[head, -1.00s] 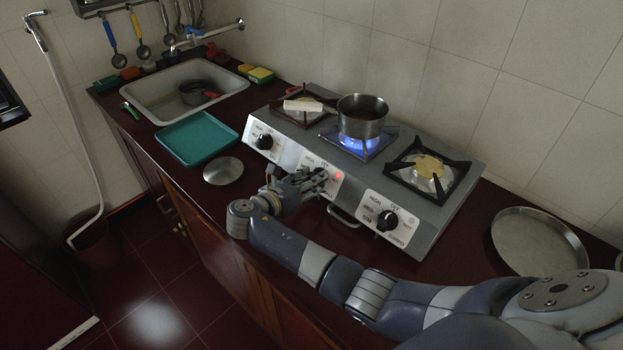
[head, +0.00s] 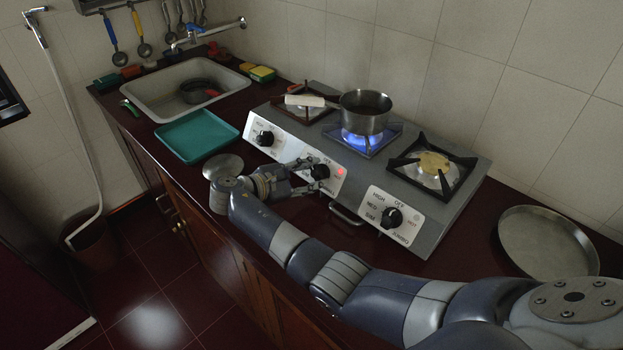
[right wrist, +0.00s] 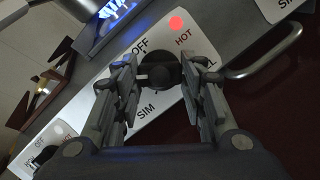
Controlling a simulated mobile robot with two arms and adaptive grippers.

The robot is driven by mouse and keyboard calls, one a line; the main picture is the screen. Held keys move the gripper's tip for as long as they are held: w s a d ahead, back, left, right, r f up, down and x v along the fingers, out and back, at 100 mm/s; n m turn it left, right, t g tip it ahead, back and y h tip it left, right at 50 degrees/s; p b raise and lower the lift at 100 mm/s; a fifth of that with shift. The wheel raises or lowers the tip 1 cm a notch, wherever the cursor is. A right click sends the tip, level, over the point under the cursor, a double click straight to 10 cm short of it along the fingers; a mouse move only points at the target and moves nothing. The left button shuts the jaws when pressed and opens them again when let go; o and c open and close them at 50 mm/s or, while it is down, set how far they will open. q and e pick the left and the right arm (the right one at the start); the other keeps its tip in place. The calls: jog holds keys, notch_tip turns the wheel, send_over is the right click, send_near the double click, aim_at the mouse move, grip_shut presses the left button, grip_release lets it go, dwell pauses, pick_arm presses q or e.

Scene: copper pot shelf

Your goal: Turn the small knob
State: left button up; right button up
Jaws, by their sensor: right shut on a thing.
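The stove (head: 456,207) has three black knobs on white label plates along its front. The middle knob (head: 320,172) is at my right gripper (head: 303,174), whose fingers reach it from the left. In the right wrist view this knob (right wrist: 158,76) sits between the two fingertips of my right gripper (right wrist: 157,84), which is shut on it. The labels OFF, HOT and SIM show around it, and a red light (right wrist: 177,22) glows by HOT. The left knob (head: 265,139) and right knob (head: 391,218) stand free. My left gripper is not in view.
A saucepan (head: 365,117) stands over a blue flame on the middle burner. A metal lid (head: 222,166) and a teal tray (head: 197,135) lie left of the stove. A round pan (head: 546,243) lies to its right. A handle (head: 347,214) sticks out at the stove's front.

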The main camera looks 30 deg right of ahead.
jog(key=m+g+b, duration=0.1)
jog(key=m, duration=0.5)
jog(key=shift+w+y+b, duration=0.15)
jog(key=shift+y+b, duration=0.25)
jog(key=m+g+y, duration=0.1)
jog(key=m, duration=0.4)
jog(key=shift+r+b, duration=0.15)
jog(key=shift+b, duration=0.25)
jog(key=shift+m, duration=0.3)
jog(key=o, duration=1.1)
jog(key=shift+c, duration=0.2)
jog(key=shift+a+r, duration=0.1)
jog(key=shift+r, duration=0.05)
jog(key=v, duration=1.1)
jog(key=shift+a+r, duration=0.25)
jog(key=shift+a, duration=0.05)
